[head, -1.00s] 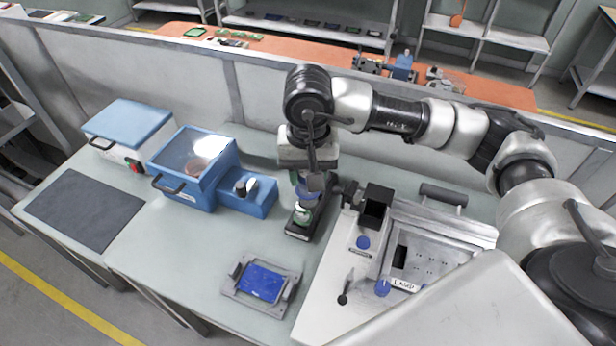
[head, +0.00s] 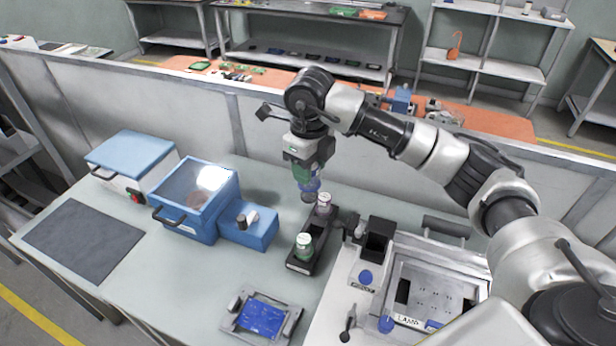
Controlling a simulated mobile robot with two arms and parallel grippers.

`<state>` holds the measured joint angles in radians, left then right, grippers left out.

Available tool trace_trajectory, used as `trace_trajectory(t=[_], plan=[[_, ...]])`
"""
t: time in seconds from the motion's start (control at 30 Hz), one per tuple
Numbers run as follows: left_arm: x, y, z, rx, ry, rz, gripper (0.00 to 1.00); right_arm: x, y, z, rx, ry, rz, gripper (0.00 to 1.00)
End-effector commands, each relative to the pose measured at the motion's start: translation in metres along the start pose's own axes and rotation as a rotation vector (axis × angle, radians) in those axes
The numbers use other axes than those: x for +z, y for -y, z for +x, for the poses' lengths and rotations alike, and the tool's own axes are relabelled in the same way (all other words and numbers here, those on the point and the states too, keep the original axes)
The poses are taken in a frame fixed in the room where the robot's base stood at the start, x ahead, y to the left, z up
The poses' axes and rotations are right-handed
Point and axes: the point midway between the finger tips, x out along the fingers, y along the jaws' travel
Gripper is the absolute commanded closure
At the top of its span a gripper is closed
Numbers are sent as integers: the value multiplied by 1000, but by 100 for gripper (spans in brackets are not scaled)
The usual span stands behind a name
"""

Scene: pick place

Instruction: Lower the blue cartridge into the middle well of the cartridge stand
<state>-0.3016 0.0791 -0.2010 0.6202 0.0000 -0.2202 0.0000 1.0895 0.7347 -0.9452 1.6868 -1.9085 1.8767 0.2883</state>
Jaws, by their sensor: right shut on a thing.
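My right gripper (head: 307,180) points down and is shut on the blue cartridge (head: 312,187). It holds the cartridge above the far part of the black cartridge stand (head: 299,265). The gripper hides part of the cartridge. A cartridge with a green band and pale top (head: 304,246) stands upright in the stand's near well. A pale cartridge (head: 324,202) stands at the stand's far end. The middle of the stand, between these two, shows no cartridge. My left gripper is not in view.
A blue box with a clear lid (head: 197,200) stands left of the stand. A grey fixture with a blue plate (head: 262,318) lies in front. A white panel with a lamp label (head: 408,320) and a black holder (head: 376,240) are to the right. A grey partition (head: 250,140) rises behind.

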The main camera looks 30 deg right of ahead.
Motion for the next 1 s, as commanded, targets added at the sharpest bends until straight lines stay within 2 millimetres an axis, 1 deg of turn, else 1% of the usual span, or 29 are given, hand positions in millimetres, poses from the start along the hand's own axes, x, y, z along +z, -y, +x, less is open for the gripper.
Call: trace_trajectory(t=[0.03,0.2,0.27,0.37,0.4,0.47,0.5,0.6,0.7,0.77,0.83,1.0], plan=[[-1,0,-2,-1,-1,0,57,2,4,-2,1,0,114,93],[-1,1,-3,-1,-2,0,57,9,19,0,2,-1,533,93],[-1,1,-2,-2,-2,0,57,11,23,3,4,-2,681,93],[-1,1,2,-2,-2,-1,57,14,32,16,5,-5,932,93],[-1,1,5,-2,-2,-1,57,15,35,24,6,-8,1030,93],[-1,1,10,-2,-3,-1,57,17,39,40,5,-10,1170,93],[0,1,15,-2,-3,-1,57,18,42,54,7,-12,1257,93],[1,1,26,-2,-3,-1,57,18,48,89,3,-13,1435,93],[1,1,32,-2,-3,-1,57,18,51,111,1,-10,1531,93],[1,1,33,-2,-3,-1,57,18,52,119,0,-10,1566,93],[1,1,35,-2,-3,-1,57,18,52,125,0,-8,1592,93],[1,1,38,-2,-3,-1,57,18,53,131,-1,-6,1606,93]])
